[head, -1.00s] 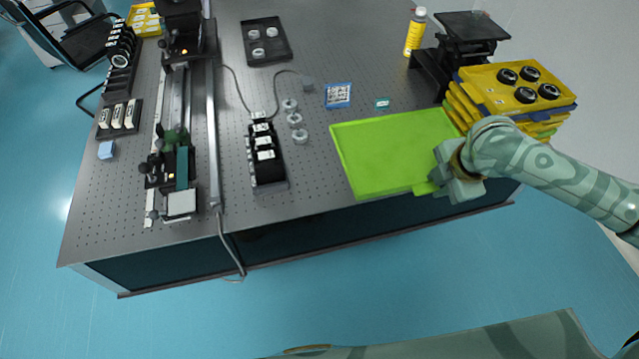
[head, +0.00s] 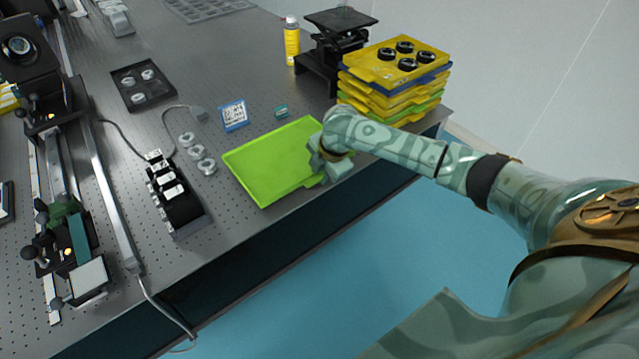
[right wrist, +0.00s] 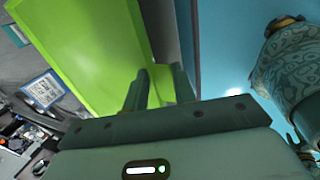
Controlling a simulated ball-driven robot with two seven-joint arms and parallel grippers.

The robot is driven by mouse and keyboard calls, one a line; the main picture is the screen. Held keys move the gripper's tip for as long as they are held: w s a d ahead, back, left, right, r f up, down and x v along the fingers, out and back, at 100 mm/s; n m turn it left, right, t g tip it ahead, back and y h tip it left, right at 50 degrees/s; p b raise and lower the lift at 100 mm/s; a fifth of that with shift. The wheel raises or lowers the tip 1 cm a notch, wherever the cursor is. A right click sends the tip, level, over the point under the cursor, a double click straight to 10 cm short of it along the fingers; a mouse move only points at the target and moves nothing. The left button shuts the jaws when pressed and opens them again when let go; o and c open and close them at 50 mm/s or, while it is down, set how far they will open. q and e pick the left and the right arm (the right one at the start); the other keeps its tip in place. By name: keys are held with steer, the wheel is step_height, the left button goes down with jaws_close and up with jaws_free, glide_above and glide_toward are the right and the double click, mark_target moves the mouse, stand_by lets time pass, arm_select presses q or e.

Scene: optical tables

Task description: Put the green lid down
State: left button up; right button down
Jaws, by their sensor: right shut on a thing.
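The green lid (head: 268,162) is a flat, bright green tray-like piece with a raised rim, over the front part of the table in the head view. It lies level or nearly so; I cannot tell whether its underside touches the tabletop. My right gripper (head: 320,167) is shut on the tab at its right-hand front edge. In the right wrist view the lid (right wrist: 85,45) fills the upper left, and the fingers (right wrist: 150,88) close on its tab. My left gripper is not in view.
The perforated table (head: 225,70) ends just in front of the lid. Behind the gripper stands a stack of yellow trays (head: 375,68). A blue-edged card (head: 234,115), a small teal card (head: 281,111), metal rings (head: 197,152) and a black mount block (head: 178,203) lie near the lid.

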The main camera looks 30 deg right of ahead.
mark_target(321, 178)
steer(key=x, duration=0.1)
steer(key=b+x, duration=0.1)
steer(key=x, duration=0.1)
steer(key=shift+s+f+b, duration=0.3)
steer(key=shift+f, duration=0.1)
steer(key=shift+d+r, duration=0.1)
steer(key=c, duration=1.1)
jaws_free()
steer(key=shift+c, duration=0.2)
steer(key=p+v, duration=0.5)
steer(key=v, duration=0.7)
steer(key=shift+p, duration=0.3)
